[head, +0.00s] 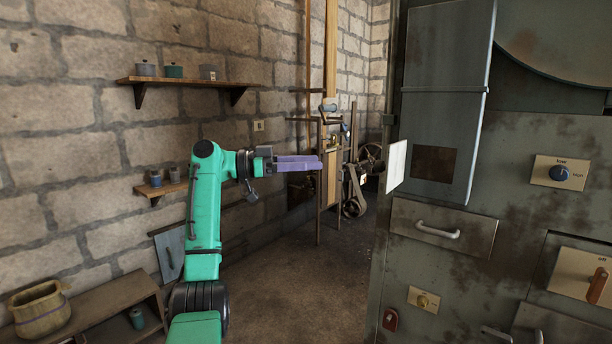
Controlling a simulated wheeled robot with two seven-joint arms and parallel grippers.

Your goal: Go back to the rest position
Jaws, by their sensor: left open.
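My left arm is teal and comes in from the lower left in the head view. Its gripper (318,163) has pale purple fingers that point right, in front of the wooden post and frame. The fingers are seen side-on, open, and nothing shows between them. The belt drive (354,192), with a dark belt and wheels, stands behind and to the right of the fingertips, partly hidden by the frame. I cannot tell whether the fingertips touch the frame, but they look apart from the belt. My right gripper is not in view.
A rusty grey machine cabinet (432,262) with a drawer, a knob (558,172) and a lever (597,286) fills the right. Wall shelves (190,81) with small pots and a low bench (92,312) with a basket (40,309) are left. The middle floor is clear.

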